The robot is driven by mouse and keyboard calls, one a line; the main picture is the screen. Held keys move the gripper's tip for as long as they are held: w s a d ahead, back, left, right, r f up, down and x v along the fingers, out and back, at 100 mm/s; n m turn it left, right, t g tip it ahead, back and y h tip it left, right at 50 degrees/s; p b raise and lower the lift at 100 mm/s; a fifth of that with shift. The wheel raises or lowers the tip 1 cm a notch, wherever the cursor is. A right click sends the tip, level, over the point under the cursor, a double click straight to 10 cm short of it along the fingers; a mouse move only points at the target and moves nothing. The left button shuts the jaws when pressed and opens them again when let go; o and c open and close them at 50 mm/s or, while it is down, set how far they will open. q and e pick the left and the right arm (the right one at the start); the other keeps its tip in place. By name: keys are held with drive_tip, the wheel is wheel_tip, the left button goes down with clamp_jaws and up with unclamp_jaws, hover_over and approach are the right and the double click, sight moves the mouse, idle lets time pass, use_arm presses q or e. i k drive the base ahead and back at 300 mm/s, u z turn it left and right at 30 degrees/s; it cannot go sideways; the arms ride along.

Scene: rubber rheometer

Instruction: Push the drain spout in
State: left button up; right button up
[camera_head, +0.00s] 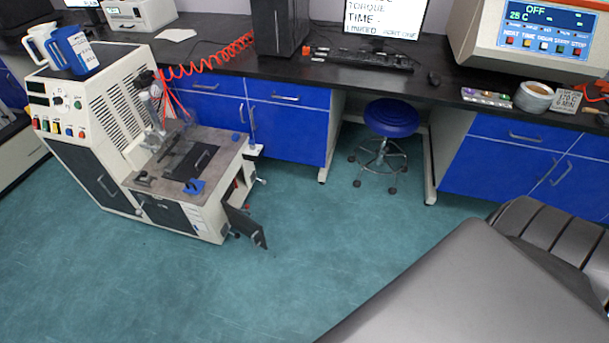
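A beige machine (90,150) stands on the floor at the left, with a black panel on its front. A dark flat piece (245,226) sticks out low from its right end, tilted down towards the floor. It may be the drain spout, but I cannot tell for sure at this size. Above it, an opening in the end shows red parts (240,188). Neither of my grippers is in view. A large grey part of my own body fills the bottom right.
A black-topped bench with blue cabinets (290,130) runs along the back. A blue stool (390,118) stands under it. A red coiled hose (210,58) hangs behind the machine. The green floor (300,240) right of the machine is clear.

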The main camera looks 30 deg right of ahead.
sight(246, 207)
drive_tip(key=z, duration=0.5)
drive_tip(key=k, duration=0.55)
drive_tip(key=z, duration=1.1)
drive_tip(key=i, duration=1.75)
drive_tip(key=u, duration=0.5)
